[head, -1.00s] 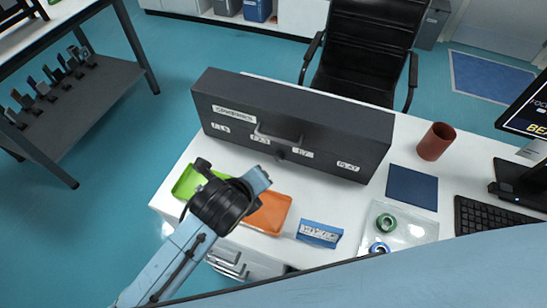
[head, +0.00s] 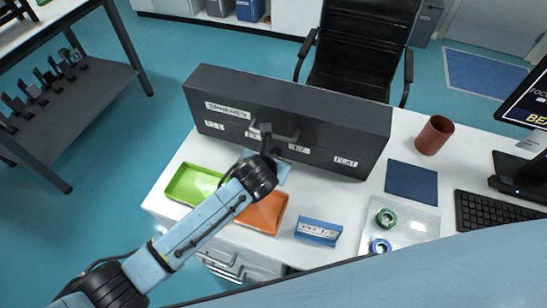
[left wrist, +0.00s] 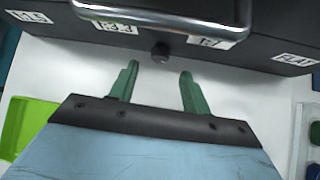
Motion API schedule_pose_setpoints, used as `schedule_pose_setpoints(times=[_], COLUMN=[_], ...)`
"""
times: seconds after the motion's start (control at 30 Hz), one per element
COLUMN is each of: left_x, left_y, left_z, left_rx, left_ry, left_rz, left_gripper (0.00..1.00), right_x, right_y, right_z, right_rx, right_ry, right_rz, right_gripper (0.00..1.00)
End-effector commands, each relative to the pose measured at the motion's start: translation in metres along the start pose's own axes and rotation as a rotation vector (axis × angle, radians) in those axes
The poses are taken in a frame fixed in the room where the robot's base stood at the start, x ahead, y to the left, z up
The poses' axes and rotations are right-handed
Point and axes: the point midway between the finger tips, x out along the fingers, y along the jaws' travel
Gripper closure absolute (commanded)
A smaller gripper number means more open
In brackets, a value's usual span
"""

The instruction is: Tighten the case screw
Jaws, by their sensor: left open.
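A long dark case (head: 230,95) with white labels and a metal handle stands on the white table. In the left wrist view a round dark screw knob (left wrist: 160,52) sits on the front face of the case (left wrist: 240,62), below the handle (left wrist: 165,17). My left gripper (left wrist: 157,82) is open, its two green fingers apart on either side of the knob's line. The fingertips point at the case and stop short of the knob; nothing is between them. In the head view my left arm hides the knob and most of the gripper. My right gripper is not in view.
A green tray (head: 193,184) and an orange tray (head: 264,213) lie in front of the case. A blue labelled block (head: 318,232), tape rolls (head: 386,218), a dark blue pad (head: 411,182), a red-brown cup (head: 434,135) and a keyboard (head: 490,212) are to the right.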

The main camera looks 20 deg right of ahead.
Motion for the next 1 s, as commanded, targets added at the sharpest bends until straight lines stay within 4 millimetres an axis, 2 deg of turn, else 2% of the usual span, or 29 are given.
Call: schedule_pose_setpoints(times=[0.1,0.3,0.5,0.77,0.8,1.0], left_x=[0.021,0.044,0.053,0.053,0.053,0.053], left_y=[-0.001,0.000,0.000,0.000,0.000,0.000], left_z=[-0.001,-0.001,0.000,0.001,0.001,0.000], left_rx=[-0.001,-0.001,-0.001,-0.001,-0.001,-0.001], left_ry=[0.000,0.000,-0.001,-0.001,-0.001,-0.001], left_rz=[0.000,0.000,0.000,0.000,0.000,0.000], left_gripper=[0.52,0.52,0.52,0.52,0.54,0.80], right_x=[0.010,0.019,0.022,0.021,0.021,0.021], right_y=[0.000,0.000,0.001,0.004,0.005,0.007], right_z=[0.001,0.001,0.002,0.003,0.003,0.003], right_rx=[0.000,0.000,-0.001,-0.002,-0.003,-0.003], right_ry=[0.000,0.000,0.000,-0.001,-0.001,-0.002], right_rz=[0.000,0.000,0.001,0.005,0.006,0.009], right_gripper=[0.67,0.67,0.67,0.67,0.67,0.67])
